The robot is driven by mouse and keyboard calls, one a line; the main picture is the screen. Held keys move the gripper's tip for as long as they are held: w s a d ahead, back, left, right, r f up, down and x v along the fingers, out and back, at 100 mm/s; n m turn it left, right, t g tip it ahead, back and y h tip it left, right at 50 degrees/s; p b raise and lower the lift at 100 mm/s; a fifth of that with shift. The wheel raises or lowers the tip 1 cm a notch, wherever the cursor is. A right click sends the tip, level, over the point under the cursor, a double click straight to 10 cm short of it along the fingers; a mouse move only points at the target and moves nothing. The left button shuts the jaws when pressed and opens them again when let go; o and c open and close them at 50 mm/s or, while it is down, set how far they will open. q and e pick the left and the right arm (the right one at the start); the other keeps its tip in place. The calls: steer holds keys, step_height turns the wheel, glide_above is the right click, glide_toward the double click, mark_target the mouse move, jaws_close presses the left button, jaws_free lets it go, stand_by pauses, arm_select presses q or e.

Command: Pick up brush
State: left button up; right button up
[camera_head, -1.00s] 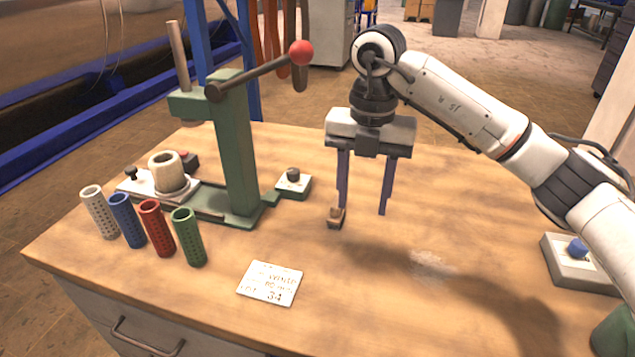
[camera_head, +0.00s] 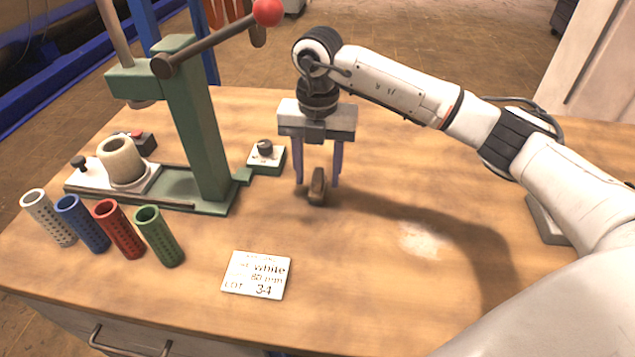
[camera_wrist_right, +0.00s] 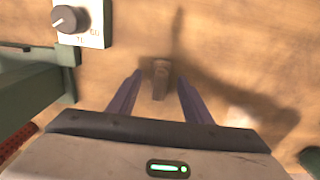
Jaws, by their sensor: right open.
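The brush (camera_head: 317,190) is a small brown block-like piece on the wooden table, right of the green press. My right gripper (camera_head: 318,182) points down over it, open, with one blue finger on each side of the brush. In the right wrist view, the brush (camera_wrist_right: 160,82) shows between the two open fingertips (camera_wrist_right: 160,76), with a visible gap on both sides. Whether the fingertips reach down to the tabletop is hard to tell. My left gripper is not in view.
The green press (camera_head: 200,130) with its red-knobbed lever stands left of my gripper. A small knob box (camera_head: 266,157) sits close by. Several perforated tubes (camera_head: 120,230), a white card (camera_head: 257,275) and a pale powder patch (camera_head: 420,240) lie nearer.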

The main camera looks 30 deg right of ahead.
mark_target(318, 173)
steer(key=shift+f, duration=0.65)
jaws_close()
step_height(318, 173, up, 10)
steer(key=shift+r+b, duration=0.1)
steer(key=shift+b, duration=0.25)
steer(key=c, duration=0.7)
jaws_free()
steer(key=c, duration=0.3)
steer(key=shift+c, duration=0.2)
